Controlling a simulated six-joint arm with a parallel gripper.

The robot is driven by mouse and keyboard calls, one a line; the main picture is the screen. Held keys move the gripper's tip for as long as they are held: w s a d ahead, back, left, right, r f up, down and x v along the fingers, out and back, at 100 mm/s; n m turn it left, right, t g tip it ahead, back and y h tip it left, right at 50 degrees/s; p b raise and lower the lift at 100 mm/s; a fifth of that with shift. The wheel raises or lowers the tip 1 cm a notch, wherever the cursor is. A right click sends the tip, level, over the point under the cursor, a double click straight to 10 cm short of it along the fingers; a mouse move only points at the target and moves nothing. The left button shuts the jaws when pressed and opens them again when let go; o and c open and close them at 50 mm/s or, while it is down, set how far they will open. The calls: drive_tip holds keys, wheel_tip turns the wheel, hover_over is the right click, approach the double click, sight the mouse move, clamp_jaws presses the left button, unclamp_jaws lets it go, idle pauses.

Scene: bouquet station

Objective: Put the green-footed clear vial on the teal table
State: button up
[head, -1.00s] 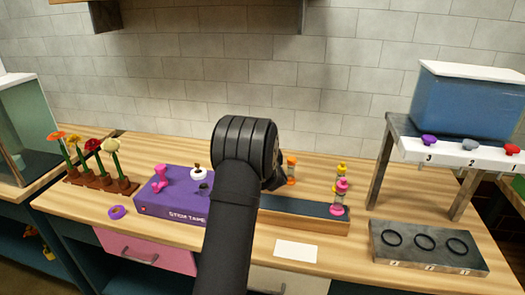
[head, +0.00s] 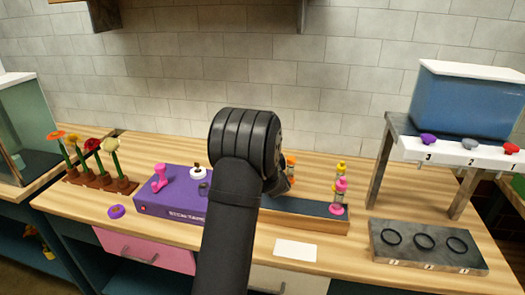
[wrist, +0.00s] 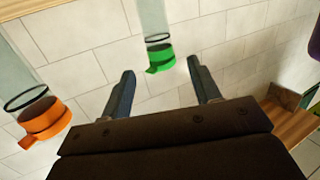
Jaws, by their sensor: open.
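The green-footed clear vial (wrist: 160,57) shows in the wrist view, its green foot in line with the gap between the fingertips and its clear body running up out of the picture. My gripper (wrist: 161,69) is open with a finger on either side of that gap. I cannot tell whether it touches the vial. An orange-footed clear vial (wrist: 40,119) is to the left in the wrist view. In the head view my arm hides the gripper and the green-footed vial. I cannot clearly make out a teal table.
Yellow and pink items (head: 341,186) stand at the right end of a dark-topped wooden rack (head: 310,207). A purple stem tape box (head: 170,208) is left of my arm. A block with black rings (head: 385,255) and a blue tank (head: 465,105) are right. A white card (head: 296,250) lies in front.

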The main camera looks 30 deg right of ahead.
wheel_tip(320, 180, up, 7)
drive_tip(key=shift+s+a, duration=0.2)
drive_tip(key=shift+s, duration=0.25)
drive_tip(key=w+f, duration=0.1)
drive_tip(key=f, duration=0.1)
drive_tip(key=w+d+f, duration=0.1)
drive_tip(key=w+f, duration=0.1)
drive_tip(key=f, duration=0.1)
drive_tip(key=w+d+f, duration=0.1)
drive_tip(key=f, duration=0.1)
drive_tip(key=shift+w+f, duration=0.4)
drive_tip(key=shift+r, duration=1.55)
drive_tip(key=shift+s, duration=0.1)
